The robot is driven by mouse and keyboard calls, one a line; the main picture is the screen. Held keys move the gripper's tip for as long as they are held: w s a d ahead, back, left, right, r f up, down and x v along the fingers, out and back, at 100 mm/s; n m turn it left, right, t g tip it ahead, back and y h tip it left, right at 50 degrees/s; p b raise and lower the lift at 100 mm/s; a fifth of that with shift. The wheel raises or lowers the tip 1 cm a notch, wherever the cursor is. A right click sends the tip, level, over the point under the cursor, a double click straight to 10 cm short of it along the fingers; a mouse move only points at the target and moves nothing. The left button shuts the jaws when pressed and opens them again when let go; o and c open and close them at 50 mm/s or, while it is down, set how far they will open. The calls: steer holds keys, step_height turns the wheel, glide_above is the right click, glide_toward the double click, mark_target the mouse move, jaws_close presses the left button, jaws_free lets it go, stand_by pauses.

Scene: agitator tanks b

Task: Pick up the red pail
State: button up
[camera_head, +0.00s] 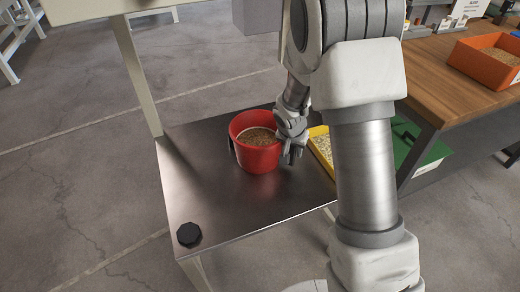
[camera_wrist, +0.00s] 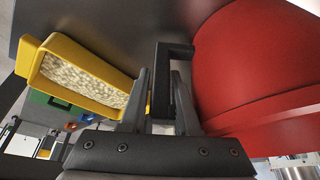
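The red pail (camera_head: 257,155) stands upright on a dark metal table, with brown grainy material inside. It fills the right of the wrist view (camera_wrist: 262,65). A black handle (camera_wrist: 174,50) sticks out from its side; another dark strip shows on its left side in the head view. My gripper (camera_head: 292,152) is at the pail's right side, pointing down. In the wrist view my gripper (camera_wrist: 162,85) has its two fingers apart, one on each side of the handle's bar, with a small gap visible. Contact with the handle is unclear.
The metal table (camera_head: 205,205) has free room left and in front of the pail, with a black knob (camera_head: 189,234) at its near corner. A yellow bin (camera_wrist: 80,75) of pale grains sits close to my gripper. An orange bin (camera_head: 485,62) stands on a wooden bench.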

steer(key=shift+r, duration=0.1)
jaws_close()
stand_by(1.2)
steer(key=shift+w+r, duration=0.1)
